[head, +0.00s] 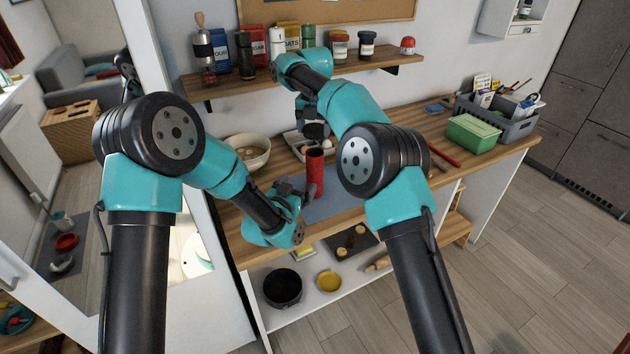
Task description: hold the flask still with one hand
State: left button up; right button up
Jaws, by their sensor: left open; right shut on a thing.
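The flask (316,168) is a red upright cylinder on the worktop, near a grey-blue mat. My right gripper (314,136) comes down from above and is shut at the top of the flask; its fingertips are small and dark here, so the exact grip is hard to see. My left gripper (299,190) is open low at the flask's left side. One dark finger shows in front of the flask's lower edge, and I cannot tell whether it touches.
A cream bowl (248,152) stands left of the flask and an egg tray (297,141) behind it. A green box (473,133) and a grey crate (513,122) fill the worktop's right end. A shelf (282,78) with jars hangs above.

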aim_at(311, 170)
pick_arm(q)
jog(key=x, duration=1.1)
jog(key=shift+s, duration=0.1)
jog(key=shift+c, duration=0.3)
jog(key=c, duration=1.3)
pick_arm(e)
jog(key=shift+f, duration=2.5)
jog(key=shift+f, duration=0.9)
jog(key=shift+f, duration=0.5)
pick_arm(q)
grip_shut()
